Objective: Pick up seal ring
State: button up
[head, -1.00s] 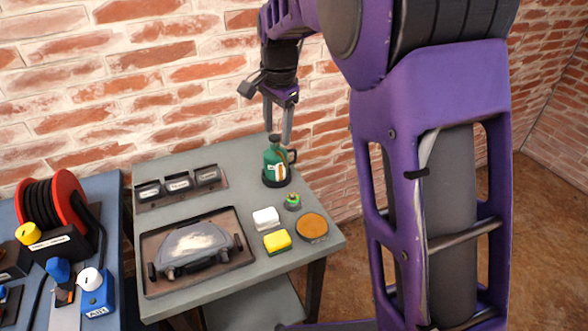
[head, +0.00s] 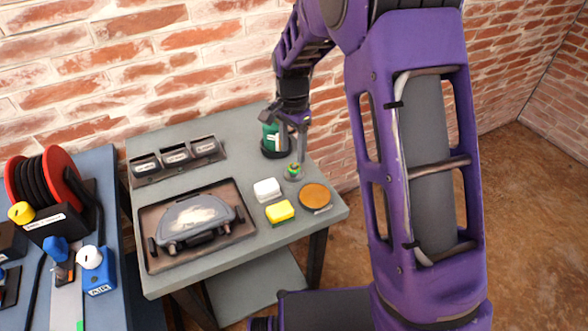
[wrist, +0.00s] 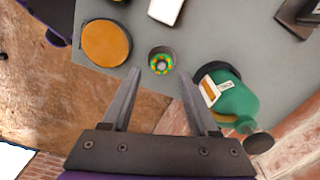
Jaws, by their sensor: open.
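A small round dark holder with a green and yellow-orange ring in it, which looks like the seal ring (head: 293,172), sits on the grey table near its right edge. In the wrist view the ring (wrist: 161,62) lies just past and between my fingertips. My gripper (head: 292,150) is open and empty, pointing down above the table by the ring. In the wrist view my gripper (wrist: 160,74) shows both fingers apart, with nothing between them. The height gap to the ring is hard to tell.
A green bottle (wrist: 238,103) stands close beside the right finger in the wrist view. An orange disc (head: 315,196), a yellow block (head: 280,211) and a white block (head: 267,189) lie nearby. A tray (head: 150,212) holds a grey part. The brick wall is behind.

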aim_at(294, 165)
jog(key=shift+w+d+f+b, duration=0.1)
jog(key=shift+w+f+b, duration=0.1)
jog(key=shift+f, duration=1.2)
jog(key=shift+w+d+f+b, duration=0.1)
jog(key=shift+w+f, duration=0.1)
jog(key=shift+f, duration=1.15)
jog(key=shift+c, duration=0.2)
grip_shut()
